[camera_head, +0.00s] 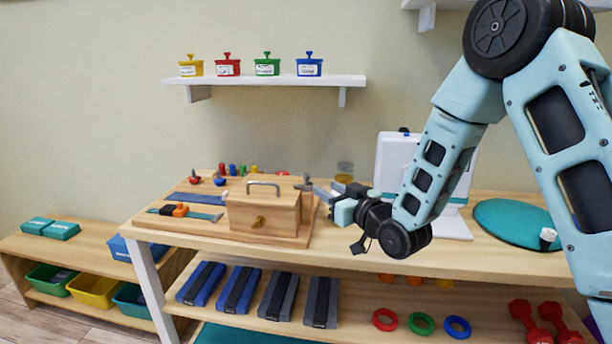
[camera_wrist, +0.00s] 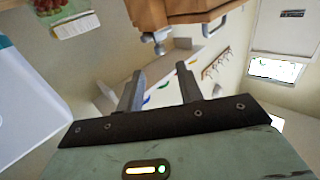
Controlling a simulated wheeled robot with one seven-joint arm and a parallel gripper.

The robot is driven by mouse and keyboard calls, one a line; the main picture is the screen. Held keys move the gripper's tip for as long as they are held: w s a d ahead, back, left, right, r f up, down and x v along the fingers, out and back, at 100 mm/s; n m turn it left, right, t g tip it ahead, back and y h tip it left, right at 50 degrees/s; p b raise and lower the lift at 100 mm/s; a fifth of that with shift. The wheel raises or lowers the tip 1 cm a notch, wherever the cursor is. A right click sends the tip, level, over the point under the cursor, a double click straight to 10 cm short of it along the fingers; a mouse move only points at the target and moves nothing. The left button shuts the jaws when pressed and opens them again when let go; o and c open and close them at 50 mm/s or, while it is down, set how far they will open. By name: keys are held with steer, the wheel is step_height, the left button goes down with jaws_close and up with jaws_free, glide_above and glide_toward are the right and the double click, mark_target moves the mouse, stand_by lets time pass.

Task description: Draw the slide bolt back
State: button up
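A wooden box (camera_head: 262,212) with a grey top handle (camera_head: 263,184) and a brass knob (camera_head: 258,222) sits on a wooden board on the table. In the wrist view, wood (camera_wrist: 180,10) fills the top edge, with a small grey metal piece (camera_wrist: 155,38) projecting below it, possibly the slide bolt's knob. My gripper (camera_head: 322,192) is just right of the box in the head view. In the wrist view my gripper (camera_wrist: 161,84) is open, with nothing between its fingers, and the metal piece lies beyond the fingertips. The bolt cannot be clearly made out in the head view.
A white device (camera_head: 393,160) stands behind my arm. A teal round mat (camera_head: 515,221) lies at the right. A shelf with small pots (camera_head: 265,80) hangs above.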

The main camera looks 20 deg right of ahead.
mark_target(308, 178)
steer(key=p+x, duration=0.1)
steer(key=x, duration=0.9)
steer(key=shift+w+a, duration=0.15)
